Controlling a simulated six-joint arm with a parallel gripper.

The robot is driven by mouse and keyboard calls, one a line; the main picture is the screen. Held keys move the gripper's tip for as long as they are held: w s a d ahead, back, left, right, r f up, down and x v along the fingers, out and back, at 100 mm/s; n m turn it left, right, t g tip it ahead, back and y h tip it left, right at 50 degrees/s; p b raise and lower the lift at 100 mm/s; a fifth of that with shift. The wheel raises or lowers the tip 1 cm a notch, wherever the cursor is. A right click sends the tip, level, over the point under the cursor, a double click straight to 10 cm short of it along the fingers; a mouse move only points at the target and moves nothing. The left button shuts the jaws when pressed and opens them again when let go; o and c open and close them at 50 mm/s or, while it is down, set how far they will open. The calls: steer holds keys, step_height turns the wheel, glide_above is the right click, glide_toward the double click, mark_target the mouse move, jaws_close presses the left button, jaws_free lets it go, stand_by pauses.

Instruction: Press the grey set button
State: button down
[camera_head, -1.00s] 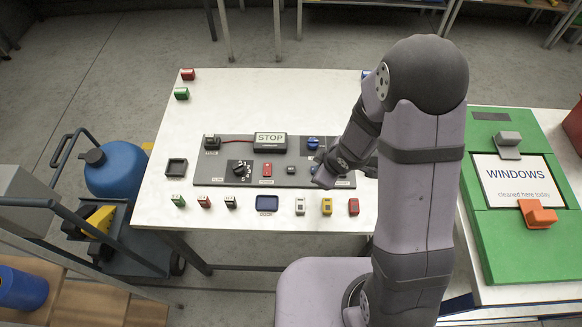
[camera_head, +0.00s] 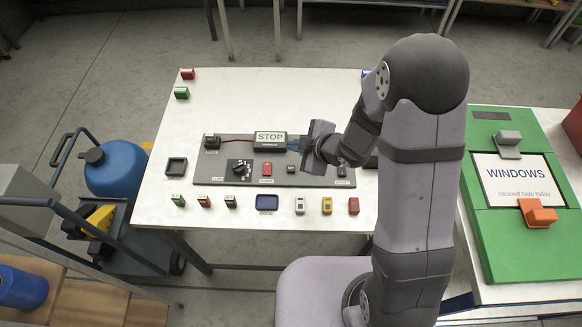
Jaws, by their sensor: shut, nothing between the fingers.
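A small grey button (camera_head: 291,170) sits on the dark panel (camera_head: 210,172), just right of a red switch (camera_head: 266,168). Its label is too small to read, so I cannot tell for sure that it is the set button. My gripper (camera_head: 304,147) is shut and empty. In the picture it is above and slightly right of the grey button, beside the right end of the STOP display (camera_head: 270,140). It looks apart from the button. My gripper and wrist hide the upper right part of the panel.
Small coloured blocks and a dark blue display (camera_head: 267,202) line the white table's (camera_head: 230,100) front. A green board (camera_head: 518,250) is at right.

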mark_target(294, 171)
steer(key=shift+f+b, duration=3.9)
steer(key=shift+f, duration=0.45)
steer(key=shift+f, duration=0.15)
steer(key=shift+f+b, duration=0.3)
steer(key=shift+b, duration=0.1)
steer(key=shift+f+b, duration=0.4)
steer(key=shift+f, duration=0.05)
steer(key=shift+r, duration=0.25)
steer(key=shift+r+p, duration=0.65)
steer(key=shift+p, duration=0.15)
steer(key=shift+r+p, duration=2.25)
steer(key=shift+r, duration=0.25)
